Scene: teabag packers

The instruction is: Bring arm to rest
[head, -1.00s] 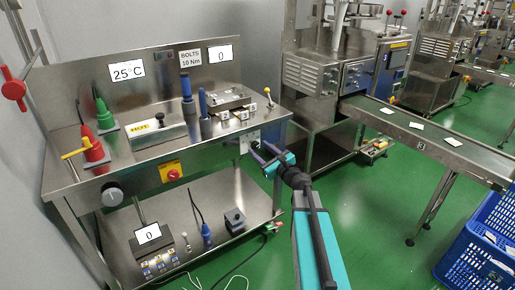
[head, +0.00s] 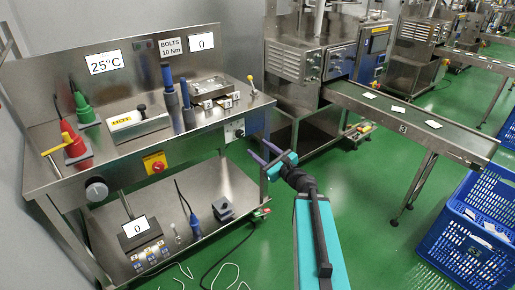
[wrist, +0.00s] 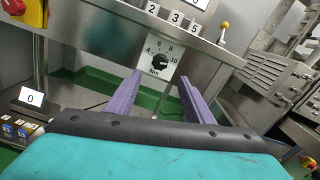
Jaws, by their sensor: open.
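My gripper (head: 262,154) is open and empty, with two purple fingers. In the head view it is in front of the right end of the steel bench (head: 205,138), apart from it. In the wrist view, my gripper (wrist: 158,88) points toward the bench front, where a black torque dial (wrist: 160,62) marked Nm sits between and beyond the fingertips. My teal arm reaches up from the bottom of the head view.
A lower shelf carries a scale (head: 139,229). A conveyor (head: 400,115) and blue crate (head: 470,235) stand right. Green floor between is clear.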

